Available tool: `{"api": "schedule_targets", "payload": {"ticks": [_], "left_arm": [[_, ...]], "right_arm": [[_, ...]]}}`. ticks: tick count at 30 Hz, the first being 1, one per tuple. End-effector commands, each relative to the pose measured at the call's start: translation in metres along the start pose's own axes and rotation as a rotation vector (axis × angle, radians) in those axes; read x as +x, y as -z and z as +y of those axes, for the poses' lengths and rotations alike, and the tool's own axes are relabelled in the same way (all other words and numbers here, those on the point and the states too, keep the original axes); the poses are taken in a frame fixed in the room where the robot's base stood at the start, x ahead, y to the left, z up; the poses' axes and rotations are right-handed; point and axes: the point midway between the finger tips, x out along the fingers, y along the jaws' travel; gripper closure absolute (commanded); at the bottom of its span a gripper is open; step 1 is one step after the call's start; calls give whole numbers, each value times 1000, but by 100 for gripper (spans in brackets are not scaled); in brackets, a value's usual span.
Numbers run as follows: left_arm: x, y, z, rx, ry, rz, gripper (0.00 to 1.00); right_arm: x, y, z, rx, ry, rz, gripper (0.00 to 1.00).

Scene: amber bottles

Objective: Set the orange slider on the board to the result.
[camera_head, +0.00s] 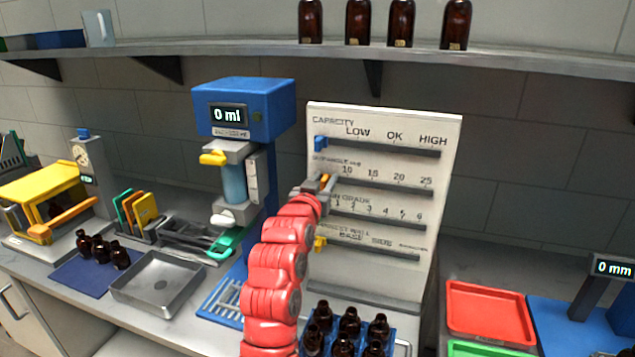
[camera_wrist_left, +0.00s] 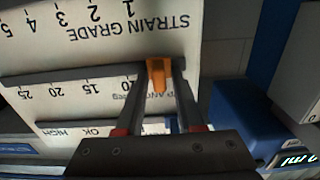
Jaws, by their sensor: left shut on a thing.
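The white board (camera_head: 442,195) stands upright on the bench with several slots, one above another. The orange slider (camera_head: 326,179) sits near the left end of the second slot, left of the 10 mark. My left gripper (camera_head: 318,186) reaches up to it and is shut on it. In the left wrist view, upside down, the orange slider (camera_wrist_left: 158,75) lies between the fingertips, beyond the 10 mark on the low side of the 10–25 scale. My gripper and arm hide part of the board's left side. My right gripper is not in view.
A blue slider (camera_head: 320,143) is above and a yellow one (camera_head: 320,243) below, both at left ends. A blue machine (camera_head: 245,95) reading "0 ml" stands left. A rack of brown bottles (camera_head: 348,325) stands before the board. A display (camera_head: 613,268) at right reads "0 mm".

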Motion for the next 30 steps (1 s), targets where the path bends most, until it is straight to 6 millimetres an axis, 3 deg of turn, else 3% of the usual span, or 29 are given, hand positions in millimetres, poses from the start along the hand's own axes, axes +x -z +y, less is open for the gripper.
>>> {"api": "schedule_targets", "payload": {"ticks": [1, 6, 16, 17, 18, 30], "left_arm": [[0, -2, 14, -1, -8, 8, 100], [-1, 1, 41, -2, -6, 10, 100], [-1, 3, 44, -3, -2, 8, 100], [-1, 3, 44, -3, -2, 8, 60], [-1, 3, 44, -3, -2, 8, 53], [-7, -1, 44, -3, -3, 2, 52]], "right_arm": [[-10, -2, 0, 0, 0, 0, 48], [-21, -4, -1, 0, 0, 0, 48], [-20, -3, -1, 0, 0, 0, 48], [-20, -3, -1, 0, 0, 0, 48], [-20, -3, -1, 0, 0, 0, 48], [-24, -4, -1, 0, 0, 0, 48]]}}
